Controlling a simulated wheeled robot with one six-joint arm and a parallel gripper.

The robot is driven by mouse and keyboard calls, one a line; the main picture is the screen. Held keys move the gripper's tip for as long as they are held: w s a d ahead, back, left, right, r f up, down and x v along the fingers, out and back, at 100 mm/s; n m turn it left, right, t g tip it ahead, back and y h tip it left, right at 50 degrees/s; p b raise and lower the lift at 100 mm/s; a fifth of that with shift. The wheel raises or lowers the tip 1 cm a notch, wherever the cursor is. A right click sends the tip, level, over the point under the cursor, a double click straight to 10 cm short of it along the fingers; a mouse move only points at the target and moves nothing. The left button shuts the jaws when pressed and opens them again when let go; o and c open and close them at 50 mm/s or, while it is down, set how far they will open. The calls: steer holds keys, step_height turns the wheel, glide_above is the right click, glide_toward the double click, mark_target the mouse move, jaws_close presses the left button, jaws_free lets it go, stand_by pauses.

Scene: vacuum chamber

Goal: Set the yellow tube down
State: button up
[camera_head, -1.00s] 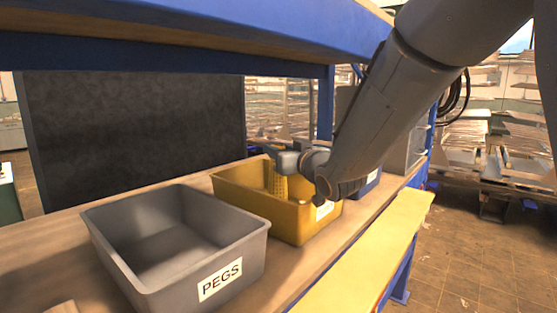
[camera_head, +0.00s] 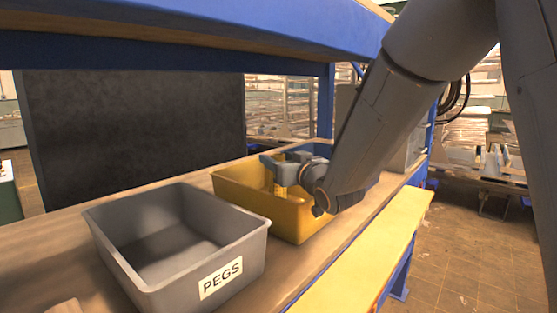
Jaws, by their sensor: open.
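The yellow tube (camera_head: 279,189) is inside the yellow bin (camera_head: 236,197) and shows only in part below my gripper. Its lower part blends with the bin's yellow wall, so I cannot tell exactly how it rests. My gripper (camera_head: 273,168) is over the bin, open, with its fingers around or just above the top of the tube. My wrist and forearm reach in from the upper right and hide the right side of the bin.
A grey bin labelled PEGS (camera_head: 180,256) stands left of the yellow bin on the wooden shelf (camera_head: 60,255). A blue bin is partly hidden behind my wrist. A blue shelf beam (camera_head: 200,62) runs overhead, and a dark panel (camera_head: 135,130) stands behind.

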steer(key=shift+r, duration=0.15)
steer(key=b+v, duration=0.3)
steer(key=v, duration=0.9)
steer(key=shift+b, duration=0.3)
